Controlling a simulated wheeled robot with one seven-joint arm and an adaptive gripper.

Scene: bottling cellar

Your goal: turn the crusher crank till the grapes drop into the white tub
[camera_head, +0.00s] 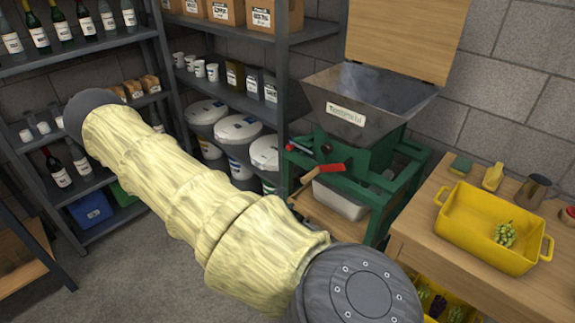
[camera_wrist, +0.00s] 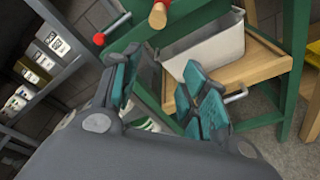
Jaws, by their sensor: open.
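The crusher is a green frame (camera_head: 395,190) with a grey metal hopper (camera_head: 362,105). Low on its front is a crank with a red arm (camera_head: 329,168) and a wooden handle (camera_head: 305,181); the handle also shows at the top of the wrist view (camera_wrist: 158,15). The white tub (camera_head: 342,201) stands under the hopper on a wooden shelf, and it shows in the wrist view (camera_wrist: 208,50). My gripper (camera_wrist: 165,85) is open and empty, with the handle beyond its fingertips, apart from them. In the head view the gripper is not seen. The hopper's inside shows no clear grapes.
A wooden table (camera_head: 415,232) at right bears a yellow crate (camera_head: 480,245) with green grapes (camera_head: 504,235). A shelf rack (camera_head: 285,60) with lidded buckets (camera_head: 237,128) stands left of the crusher. A red-knobbed lever (camera_wrist: 99,39) sits near the crank. Floor is free at lower left.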

